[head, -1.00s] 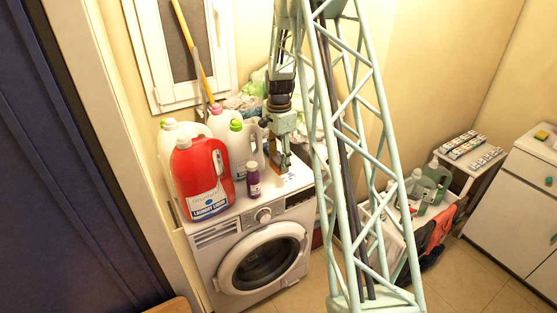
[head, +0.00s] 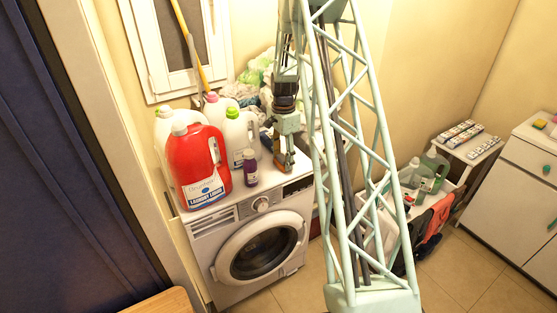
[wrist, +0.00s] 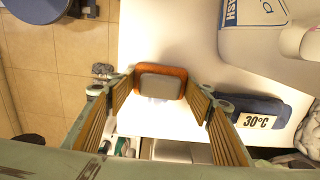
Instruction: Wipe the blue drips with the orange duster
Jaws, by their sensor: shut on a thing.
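My gripper (head: 285,163) is over the right part of the washing machine's white top (head: 298,186) in the head view. In the wrist view its two wood-lined fingers (wrist: 163,90) are closed on the duster (wrist: 174,72), a rounded block with an orange-brown rim and a grey face. The duster is over or on the white top; I cannot tell whether it touches. I cannot make out any blue drips in either view; the fingers and duster cover part of the top.
A red detergent jug (head: 196,165), white jugs (head: 238,138) and a purple bottle (head: 250,170) stand left of my gripper. A dark blue "30°C" item (wrist: 250,110) lies right of the fingers in the wrist view. Laundry (head: 251,88) is heaped behind.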

